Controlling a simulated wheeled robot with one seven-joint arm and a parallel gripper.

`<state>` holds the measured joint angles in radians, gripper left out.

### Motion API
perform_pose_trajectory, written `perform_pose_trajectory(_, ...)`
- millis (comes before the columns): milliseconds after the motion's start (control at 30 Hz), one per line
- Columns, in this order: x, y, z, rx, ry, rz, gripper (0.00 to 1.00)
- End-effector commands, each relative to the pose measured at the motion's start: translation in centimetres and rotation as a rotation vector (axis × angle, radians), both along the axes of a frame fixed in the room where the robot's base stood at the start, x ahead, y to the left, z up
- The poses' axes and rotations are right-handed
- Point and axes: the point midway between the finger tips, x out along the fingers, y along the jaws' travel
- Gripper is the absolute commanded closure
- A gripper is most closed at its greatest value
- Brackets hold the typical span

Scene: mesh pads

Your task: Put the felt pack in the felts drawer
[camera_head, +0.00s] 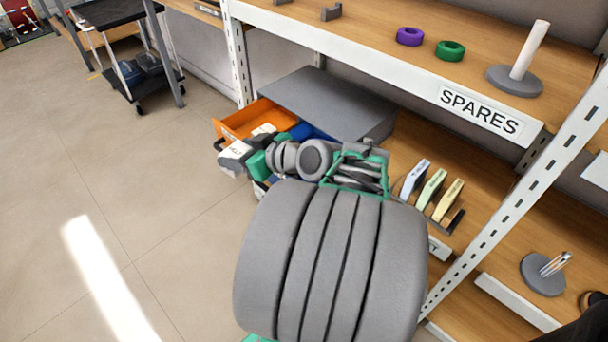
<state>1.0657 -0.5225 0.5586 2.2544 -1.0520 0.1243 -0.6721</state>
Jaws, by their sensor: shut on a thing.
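My gripper (250,145) reaches over the front of an open orange drawer (240,124) in a grey cabinet (325,95). It is shut on a small pale pack (236,152) with dark marks, apparently the felt pack. My wrist and arm cover much of the gripper and part of the drawer. I cannot tell whether the pack is inside or above the drawer, and no drawer label is readable. A blue part (314,132), perhaps another drawer, shows beside my wrist, mostly hidden.
A rack of blue, green and yellow packs (432,188) stands on the lower shelf right of my arm. The upper shelf edge, marked SPARES (480,110), overhangs. A dark cart (112,14) stands at upper left. The floor at left is clear.

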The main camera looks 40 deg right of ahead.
Motion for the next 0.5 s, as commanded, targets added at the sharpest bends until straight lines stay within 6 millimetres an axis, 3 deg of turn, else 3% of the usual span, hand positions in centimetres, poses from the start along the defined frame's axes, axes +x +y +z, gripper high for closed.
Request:
perform_pose_trajectory(33,-1.4,-1.9,-0.2,-0.010,0.000,-0.056,0.78)
perform_pose_trajectory(100,-2.9,-3.5,0.2,-0.013,0.008,-0.108,0.78)
perform_pose_trajectory(200,-4.0,-4.6,0.4,-0.011,0.017,-0.146,0.78)
perform_pose_trajectory(333,-4.0,-6.8,-0.7,-0.005,0.021,-0.153,0.78)
perform_pose_trajectory(500,-3.3,-11.2,-2.8,-0.007,0.020,-0.151,0.78)
